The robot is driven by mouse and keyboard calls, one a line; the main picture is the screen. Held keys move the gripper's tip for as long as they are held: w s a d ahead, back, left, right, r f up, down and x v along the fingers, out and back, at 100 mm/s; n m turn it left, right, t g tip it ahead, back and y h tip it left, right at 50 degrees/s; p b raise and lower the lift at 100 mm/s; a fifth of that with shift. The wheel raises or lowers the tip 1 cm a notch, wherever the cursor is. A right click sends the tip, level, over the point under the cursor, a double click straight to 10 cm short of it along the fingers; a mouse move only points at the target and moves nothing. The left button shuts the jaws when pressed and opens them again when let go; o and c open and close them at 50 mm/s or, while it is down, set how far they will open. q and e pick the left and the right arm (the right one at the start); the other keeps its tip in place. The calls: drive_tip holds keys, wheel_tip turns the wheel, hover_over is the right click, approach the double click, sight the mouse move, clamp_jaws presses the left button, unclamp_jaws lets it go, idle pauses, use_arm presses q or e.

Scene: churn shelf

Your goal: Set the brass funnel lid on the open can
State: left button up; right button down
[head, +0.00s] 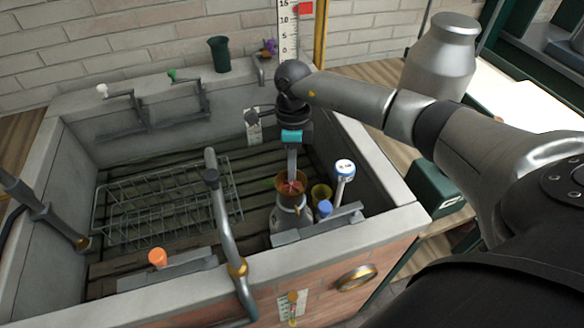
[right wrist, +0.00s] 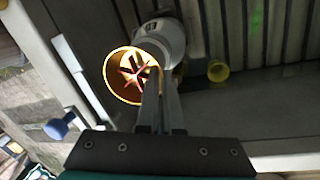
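The brass funnel lid (head: 290,188), an orange-brown bowl with a red cross-shaped piece inside, is at the tip of my right gripper (head: 291,172). In the right wrist view, the fingers (right wrist: 160,88) are close together on the rim of the funnel lid (right wrist: 113,88). The grey can (head: 288,222) stands in the basin directly below the lid in the head view. In the right wrist view, the can (right wrist: 165,38) shows partly behind the lid, offset from it. The lid hides the can's mouth, and I cannot tell whether they touch. My left gripper is not in view.
A wire rack (head: 165,205) lies left. A grey pipe (head: 224,225) rises between rack and can. The basin's front wall (head: 330,243) is near.

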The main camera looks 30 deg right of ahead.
drive_tip(key=c, duration=1)
unclamp_jaws()
wheel_tip(320, 180, up, 15)
drive_tip(key=w+d, duration=0.1)
drive_tip(key=w, duration=0.1)
drive_tip(key=shift+w+d+p, duration=0.15)
drive_tip(key=shift+d+p, duration=0.15)
drive_tip(key=shift+p, duration=0.1)
